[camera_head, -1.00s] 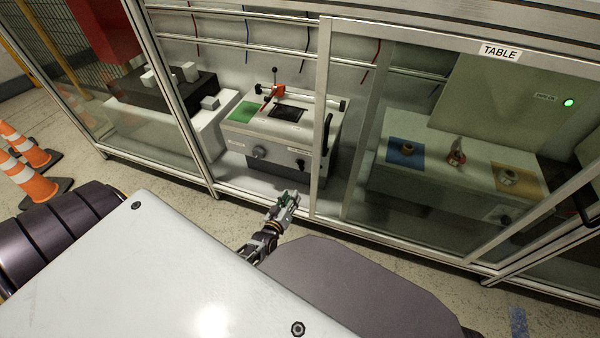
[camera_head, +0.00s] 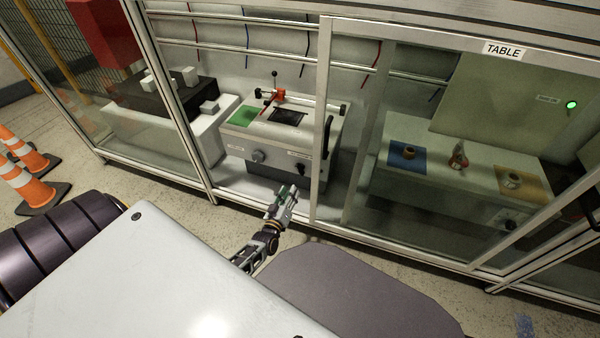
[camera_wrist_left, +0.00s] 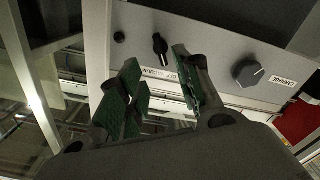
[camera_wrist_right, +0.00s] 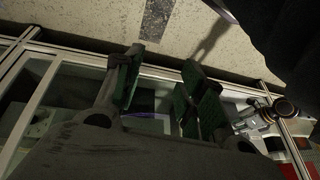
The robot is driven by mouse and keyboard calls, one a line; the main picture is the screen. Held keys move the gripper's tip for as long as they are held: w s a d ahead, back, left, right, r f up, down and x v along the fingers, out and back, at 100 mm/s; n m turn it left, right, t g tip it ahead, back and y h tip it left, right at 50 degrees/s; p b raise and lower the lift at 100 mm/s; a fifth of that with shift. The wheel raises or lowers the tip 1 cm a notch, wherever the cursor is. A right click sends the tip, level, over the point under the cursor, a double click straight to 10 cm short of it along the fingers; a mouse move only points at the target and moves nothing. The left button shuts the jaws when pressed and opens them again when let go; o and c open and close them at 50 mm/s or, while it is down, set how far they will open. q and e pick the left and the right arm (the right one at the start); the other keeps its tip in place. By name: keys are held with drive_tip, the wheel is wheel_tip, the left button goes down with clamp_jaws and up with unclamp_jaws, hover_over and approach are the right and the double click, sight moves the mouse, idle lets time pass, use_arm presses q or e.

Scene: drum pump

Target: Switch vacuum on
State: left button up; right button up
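The vacuum switch (camera_wrist_left: 160,43) is a small black knob above a label reading OFF VACUUM on the machine's light front panel, in the left wrist view. In the head view the white machine (camera_head: 325,140) stands behind the cabinet frame, and the switch (camera_head: 302,166) shows small at the right of its front. My left gripper (camera_head: 284,194) is in front of the machine. In the left wrist view its green-padded fingers (camera_wrist_left: 157,62) are apart and empty, with the switch beyond them. My right gripper (camera_wrist_right: 163,72) shows open and empty in its wrist view; it does not show in the head view.
A round carriage knob (camera_wrist_left: 247,73) sits beside the switch. An upright aluminium post (camera_head: 321,110) stands close right of my left gripper. Glazed panels cover the TABLE section (camera_head: 450,190) at right. Traffic cones (camera_head: 27,183) stand at far left.

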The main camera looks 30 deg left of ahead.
sight(300, 173)
use_arm(q)
drive_tip(key=b+x, duration=0.4)
drive_tip(key=x, duration=0.8)
drive_tip(key=shift+w+a, duration=0.1)
drive_tip(key=shift+w, duration=0.35)
use_arm(e)
wheel_tip(300, 173, down, 10)
drive_tip(key=w+a+t+y, duration=0.1)
drive_tip(key=a, duration=0.1)
drive_tip(key=shift+a+r+m+t, duration=0.2)
drive_tip(key=shift+m+t, duration=0.1)
drive_tip(key=shift+m, duration=0.1)
use_arm(q)
drive_tip(key=shift+c, duration=0.4)
drive_tip(key=c, duration=0.6)
drive_tip(key=shift+c, duration=0.2)
